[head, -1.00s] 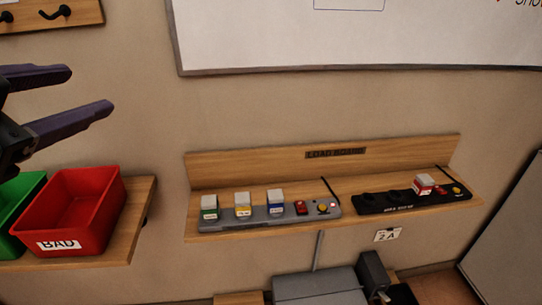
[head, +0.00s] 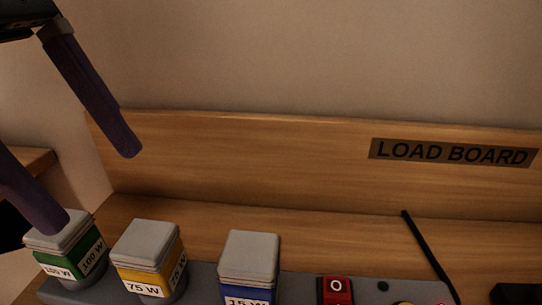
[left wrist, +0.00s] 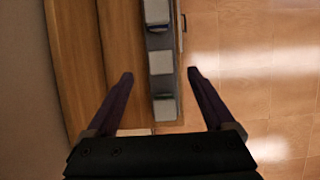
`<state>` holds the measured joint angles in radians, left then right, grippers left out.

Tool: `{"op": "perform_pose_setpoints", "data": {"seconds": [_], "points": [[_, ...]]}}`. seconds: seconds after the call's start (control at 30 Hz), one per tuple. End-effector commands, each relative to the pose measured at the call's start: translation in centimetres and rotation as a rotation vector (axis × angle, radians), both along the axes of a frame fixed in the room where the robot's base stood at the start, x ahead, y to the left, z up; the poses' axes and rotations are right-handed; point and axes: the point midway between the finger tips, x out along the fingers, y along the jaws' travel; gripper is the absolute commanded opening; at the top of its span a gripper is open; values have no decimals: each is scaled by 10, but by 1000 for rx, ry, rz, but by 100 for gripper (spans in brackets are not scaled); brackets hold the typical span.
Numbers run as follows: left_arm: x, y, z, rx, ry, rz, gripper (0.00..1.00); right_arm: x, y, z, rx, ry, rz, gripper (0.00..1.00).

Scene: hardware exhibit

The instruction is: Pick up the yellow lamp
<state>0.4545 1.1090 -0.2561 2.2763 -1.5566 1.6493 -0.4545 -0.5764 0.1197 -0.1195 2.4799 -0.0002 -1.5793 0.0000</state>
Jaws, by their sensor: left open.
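The yellow lamp (head: 150,262) has a grey cap and a yellow band marked 75 W. It stands upright between the green 100 W lamp (head: 66,248) and the blue 15 W lamp (head: 248,267) on a grey lamp base (head: 200,290). One finger overlaps the green lamp's cap there; contact cannot be told. In the left wrist view, grey caps lie in a row between and beyond the fingers, the middle cap (left wrist: 161,60) near the fingertip line. My right gripper is not in view.
A wooden back panel with a LOAD BOARD sign (head: 455,151) rises behind the lamps. A red switch (head: 335,290) and a thin black rod (head: 428,255) are to the right.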

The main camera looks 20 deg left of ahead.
Motion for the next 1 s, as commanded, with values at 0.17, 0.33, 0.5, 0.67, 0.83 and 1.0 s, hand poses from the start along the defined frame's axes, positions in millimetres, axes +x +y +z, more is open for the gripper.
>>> {"op": "perform_pose_setpoints", "data": {"seconds": [0.17,0.33,0.5,0.67,0.83,1.0], "points": [[1,-6,-26,19,7,-2,88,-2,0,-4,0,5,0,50],[3,-13,-42,16,4,-1,88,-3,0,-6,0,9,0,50],[6,-18,-63,14,8,0,88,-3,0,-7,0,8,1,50],[9,-25,-86,14,7,-1,88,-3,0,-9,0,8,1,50],[10,-28,-93,15,3,-1,88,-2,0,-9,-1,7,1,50],[10,-28,-93,16,3,-1,86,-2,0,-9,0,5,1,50]]}}
